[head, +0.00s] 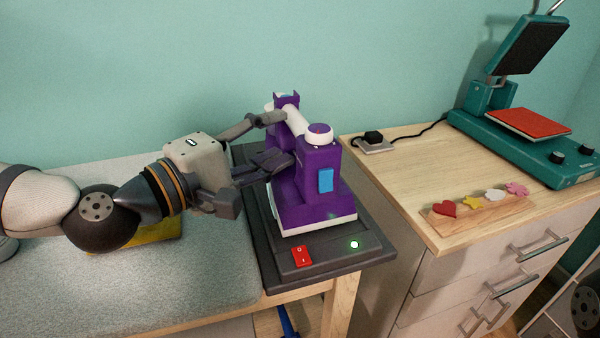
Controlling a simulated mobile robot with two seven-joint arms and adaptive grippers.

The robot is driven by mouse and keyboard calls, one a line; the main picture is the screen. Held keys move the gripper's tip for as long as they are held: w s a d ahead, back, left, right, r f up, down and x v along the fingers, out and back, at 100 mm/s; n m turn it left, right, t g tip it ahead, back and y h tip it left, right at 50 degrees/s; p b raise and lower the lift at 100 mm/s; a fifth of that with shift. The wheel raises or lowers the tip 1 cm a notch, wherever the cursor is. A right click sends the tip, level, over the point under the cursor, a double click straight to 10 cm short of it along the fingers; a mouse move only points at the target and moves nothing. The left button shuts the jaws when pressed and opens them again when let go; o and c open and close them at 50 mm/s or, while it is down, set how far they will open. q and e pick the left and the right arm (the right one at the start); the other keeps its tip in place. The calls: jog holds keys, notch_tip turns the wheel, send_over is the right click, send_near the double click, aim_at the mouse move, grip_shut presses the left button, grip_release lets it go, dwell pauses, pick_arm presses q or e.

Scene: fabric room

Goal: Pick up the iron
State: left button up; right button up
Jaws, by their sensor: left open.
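The purple iron (306,190) with a white handle, a white base edge and a blue button stands on a dark base plate (330,272) at the end of the padded board. My left gripper (280,138) reaches in from the left. Its fingers are spread apart, one near the handle and one lower, beside the iron's purple body. Whether a finger touches the iron cannot be told. Part of the iron's left side is hidden by the fingers. My right gripper does not show.
The base has a red switch (302,256) and a lit green light. A grey padded board (210,290) lies left, with a yellow cloth (157,231) under my arm. A wooden cabinet (400,180) at right carries a teal heat press (490,105) and a strip of coloured shapes (478,214).

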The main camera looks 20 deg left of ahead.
aim_at(290, 123)
pick_arm(q)
jog(key=x, duration=0.2)
jog(key=r+x, duration=0.1)
jog(key=x, duration=0.2)
jog(key=shift+d+r, duration=0.1)
jog(key=shift+d, duration=0.2)
grip_shut()
jog(key=shift+r, duration=0.25)
